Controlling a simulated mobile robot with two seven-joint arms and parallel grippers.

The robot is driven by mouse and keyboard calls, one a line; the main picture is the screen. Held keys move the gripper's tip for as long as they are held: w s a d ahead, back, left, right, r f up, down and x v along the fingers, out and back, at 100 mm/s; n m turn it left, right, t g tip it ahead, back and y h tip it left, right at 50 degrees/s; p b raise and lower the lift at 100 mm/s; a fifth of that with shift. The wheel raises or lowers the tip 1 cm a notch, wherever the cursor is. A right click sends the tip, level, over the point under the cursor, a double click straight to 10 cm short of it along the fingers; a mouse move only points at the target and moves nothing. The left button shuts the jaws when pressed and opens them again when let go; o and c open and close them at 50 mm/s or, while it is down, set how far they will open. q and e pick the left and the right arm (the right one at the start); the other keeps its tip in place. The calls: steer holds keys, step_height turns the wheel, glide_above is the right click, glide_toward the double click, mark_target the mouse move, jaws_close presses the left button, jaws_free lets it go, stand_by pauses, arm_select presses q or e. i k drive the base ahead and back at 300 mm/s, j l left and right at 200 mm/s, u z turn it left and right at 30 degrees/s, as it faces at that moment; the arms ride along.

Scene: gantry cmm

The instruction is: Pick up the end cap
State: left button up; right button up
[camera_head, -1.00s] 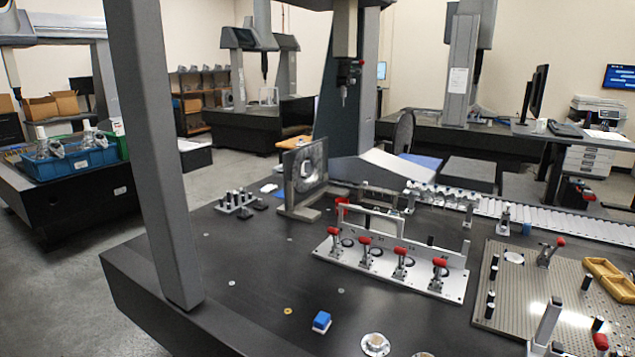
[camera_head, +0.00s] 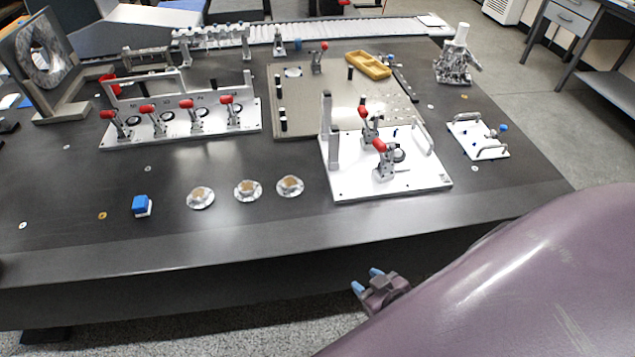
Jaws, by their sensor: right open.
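Three round silver pieces with tan centres lie in a row near the front edge of the dark table; they look like end caps. They are the left end cap (camera_head: 200,198), the middle end cap (camera_head: 247,190) and the right end cap (camera_head: 289,186). I cannot tell which one the task means. My right gripper (camera_head: 366,280) has blue fingertips, is open and empty, and shows below the table's front edge, apart from the caps. My left gripper is not in view.
A blue-and-white block (camera_head: 142,206) sits left of the caps. A white fixture plate (camera_head: 350,185) with red-handled clamps stands right of them, and a clamp rail (camera_head: 180,135) behind. The table's front edge (camera_head: 250,240) lies between my gripper and the caps.

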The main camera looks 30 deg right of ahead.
mark_target(288, 187)
steer(key=j+z, duration=0.15)
steer(key=z, duration=1.2)
steer(key=j+z, duration=0.2)
steer(key=z, duration=0.15)
steer(key=k+j+z, duration=0.1)
steer(key=z, duration=0.25)
steer(key=j+z, duration=0.35)
steer(key=k+j+z, duration=0.55)
steer(key=k+j, duration=0.3)
steer(key=k, duration=0.15)
